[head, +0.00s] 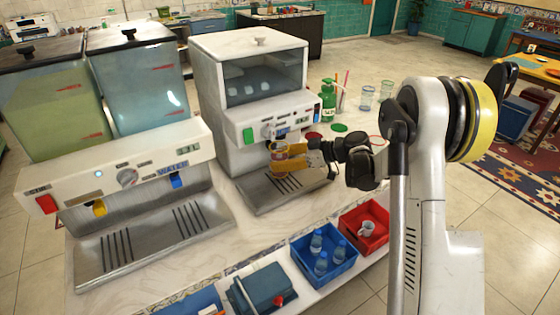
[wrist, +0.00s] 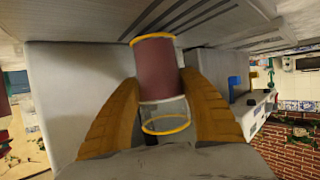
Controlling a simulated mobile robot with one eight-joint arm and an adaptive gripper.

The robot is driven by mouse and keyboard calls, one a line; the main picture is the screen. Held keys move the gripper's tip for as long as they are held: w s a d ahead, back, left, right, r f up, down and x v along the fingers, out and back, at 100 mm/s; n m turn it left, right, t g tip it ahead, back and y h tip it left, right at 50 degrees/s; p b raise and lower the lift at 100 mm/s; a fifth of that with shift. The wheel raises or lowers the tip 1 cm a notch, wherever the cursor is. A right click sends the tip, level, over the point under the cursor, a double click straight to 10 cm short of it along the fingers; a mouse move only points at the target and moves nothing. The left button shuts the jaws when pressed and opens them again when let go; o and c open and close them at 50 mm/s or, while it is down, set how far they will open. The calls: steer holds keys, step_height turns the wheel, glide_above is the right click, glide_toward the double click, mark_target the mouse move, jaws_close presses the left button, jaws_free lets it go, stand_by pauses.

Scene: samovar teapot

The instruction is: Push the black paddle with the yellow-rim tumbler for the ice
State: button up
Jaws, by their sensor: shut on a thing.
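My gripper (head: 282,160) is shut on the yellow-rim tumbler (head: 279,168), under the front panel of the ice machine (head: 215,60). In the wrist view the tumbler (wrist: 156,70) sits between my two tan fingers (wrist: 160,105). It has yellow bands at both ends, a dark red part and a clear part; I cannot tell whether the red is its contents. A small dark part (head: 268,145) shows under the panel by the tumbler, possibly the black paddle. Whether the tumbler touches it is not clear.
A slotted drip tray (head: 262,205) lies below the gripper. The water dispenser (head: 120,175) stands to the left. A green bottle (head: 327,100) and glasses (head: 366,97) are behind my arm. Blue (head: 340,268) and red (head: 378,240) bins are in front.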

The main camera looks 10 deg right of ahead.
steer(key=shift+s, duration=0.15)
steer(key=shift+s+d+b, duration=0.1)
steer(key=shift+s+d, duration=0.15)
steer(key=shift+s, duration=0.5)
steer(key=shift+s+d+b, duration=0.15)
steer(key=shift+s+d, duration=0.1)
steer(key=shift+s, duration=0.5)
steer(key=shift+s+d+b, duration=0.1)
steer(key=shift+s+d, duration=0.15)
steer(key=shift+s, duration=0.5)
steer(key=shift+s, duration=0.1)
steer(key=shift+s+d+b, duration=0.2)
steer(key=shift+s+d, duration=0.3)
steer(key=shift+s, duration=1.05)
steer(key=shift+s+d+b, duration=0.25)
steer(key=shift+s+d, duration=0.3)
steer(key=shift+s, duration=1)
steer(key=shift+s+d+b, duration=0.2)
steer(key=shift+s+d, duration=0.3)
steer(key=shift+s, duration=1.05)
